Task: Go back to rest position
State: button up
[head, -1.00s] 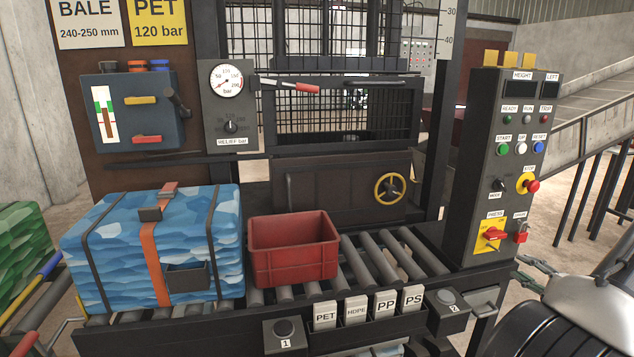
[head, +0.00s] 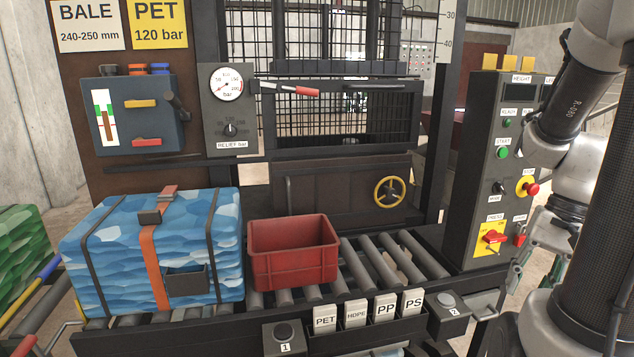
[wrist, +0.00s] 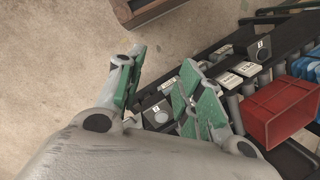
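My gripper (wrist: 158,92) shows in the wrist view with its two green-padded fingers spread apart. Nothing is between the fingers. Beyond them lie the conveyor's front edge and the label cards, which look apart from the fingers. In the head view my arm stands at the right edge, in front of part of the control panel (head: 478,190). The gripper's green parts (head: 543,245) show there beside the panel, partly hidden by my arm.
A red bin (head: 292,262) and a strapped blue bale (head: 195,240) sit on the roller conveyor. Label cards (head: 384,307) and two push buttons line its front. The press gate (head: 345,115) stands behind. Bare floor (wrist: 60,80) lies left of the gripper in the wrist view.

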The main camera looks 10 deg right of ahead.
jog(key=w+a+r+n+t+h, duration=0.1)
jog(key=a+r+n+t+h, duration=0.2)
jog(key=a+r+n+t, duration=0.2)
jog(key=a+r+n, duration=0.3)
jog(key=a+r, duration=0.1)
jog(key=r, duration=0.2)
jog(key=shift+r, duration=0.3)
